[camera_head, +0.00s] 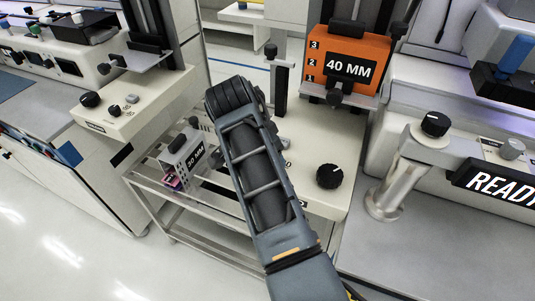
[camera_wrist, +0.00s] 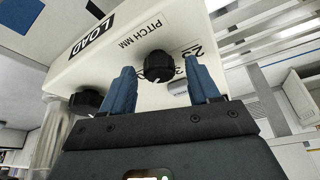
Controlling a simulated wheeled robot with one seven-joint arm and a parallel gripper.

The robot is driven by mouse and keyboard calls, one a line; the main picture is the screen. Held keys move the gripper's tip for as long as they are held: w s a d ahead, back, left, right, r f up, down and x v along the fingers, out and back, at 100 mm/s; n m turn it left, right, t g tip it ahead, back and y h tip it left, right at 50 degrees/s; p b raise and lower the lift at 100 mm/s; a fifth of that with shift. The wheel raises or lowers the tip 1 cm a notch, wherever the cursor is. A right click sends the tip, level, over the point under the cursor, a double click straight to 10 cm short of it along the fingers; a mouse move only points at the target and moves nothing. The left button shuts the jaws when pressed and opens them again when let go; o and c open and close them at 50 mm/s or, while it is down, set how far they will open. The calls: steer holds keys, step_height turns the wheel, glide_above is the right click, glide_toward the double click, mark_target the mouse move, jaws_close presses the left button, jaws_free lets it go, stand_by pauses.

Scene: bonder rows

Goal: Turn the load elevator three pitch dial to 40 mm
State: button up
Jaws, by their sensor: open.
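The pitch dial (camera_head: 330,176) is a black round knob with a white mark on the white top of the load elevator (camera_head: 322,205). In the wrist view the dial (camera_wrist: 158,67) shows between the blue fingertips of my gripper (camera_wrist: 162,80), near "PITCH MM" lettering. The scale numbers are partly covered, and I cannot read the setting. My gripper is open and empty. No fingers show around the dial in the head view, so they appear apart from it. An orange magazine (camera_head: 352,45) with a "40 MM" sign stands on the elevator. The "LOAD" label (camera_wrist: 91,37) shows in the wrist view.
A black knob on a metal post (camera_head: 435,124) stands right of the dial, close to a "READY" display (camera_head: 497,184). A wire-shelf cart (camera_head: 213,212) with a "30 MM" magazine (camera_head: 187,155) stands left of my arm. Another elevator (camera_head: 120,110) is farther left.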

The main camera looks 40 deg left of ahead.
steer(key=v, duration=0.7)
steer(key=shift+r+b, duration=0.4)
steer(key=shift+b, duration=0.05)
steer(key=shift+s, duration=0.25)
